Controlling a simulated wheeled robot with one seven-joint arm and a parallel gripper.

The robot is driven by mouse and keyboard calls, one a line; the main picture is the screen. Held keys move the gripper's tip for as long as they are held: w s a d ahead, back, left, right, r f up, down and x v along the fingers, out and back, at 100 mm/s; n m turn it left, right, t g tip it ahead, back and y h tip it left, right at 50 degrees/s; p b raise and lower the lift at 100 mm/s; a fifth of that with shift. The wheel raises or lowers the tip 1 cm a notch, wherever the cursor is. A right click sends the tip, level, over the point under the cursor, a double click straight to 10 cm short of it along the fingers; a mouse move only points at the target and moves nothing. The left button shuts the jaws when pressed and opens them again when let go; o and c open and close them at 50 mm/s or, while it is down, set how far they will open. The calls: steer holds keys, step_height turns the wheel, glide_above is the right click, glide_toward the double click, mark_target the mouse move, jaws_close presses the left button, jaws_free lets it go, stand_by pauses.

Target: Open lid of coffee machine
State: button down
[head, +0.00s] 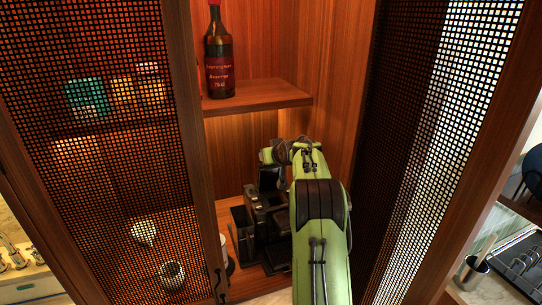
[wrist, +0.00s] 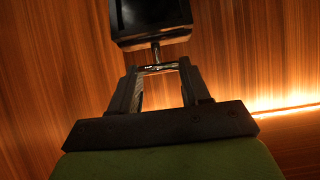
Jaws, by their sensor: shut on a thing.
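The black coffee machine (head: 266,212) stands on the lower cabinet shelf, partly hidden behind my green arm. A dark, upright piece (head: 268,178) shows above its body, just under my wrist; I cannot tell for sure that it is the raised lid. In the wrist view, my gripper (wrist: 157,67) is shut on a thin stem that joins a dark, square-framed part, apparently the lid (wrist: 150,14), cut off by the top edge. In the head view the fingers are hidden by my wrist.
A dark bottle (head: 219,58) stands on the upper shelf (head: 255,97), above left of my wrist. Mesh doors flank the opening on the left (head: 100,130) and right (head: 430,120). A white cup (head: 226,258) is partly hidden behind the left door's edge. The cabinet wall is close behind.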

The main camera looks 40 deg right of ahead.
steer(key=c, duration=0.8)
jaws_free()
steer(key=shift+w+r, duration=0.1)
steer(key=shift+r, duration=0.15)
steer(key=shift+o, duration=1.4)
steer(key=shift+f, duration=0.15)
steer(key=b+v, duration=0.4)
steer(key=v, duration=1.2)
steer(key=shift+d+f, duration=0.15)
steer(key=shift+d, duration=0.05)
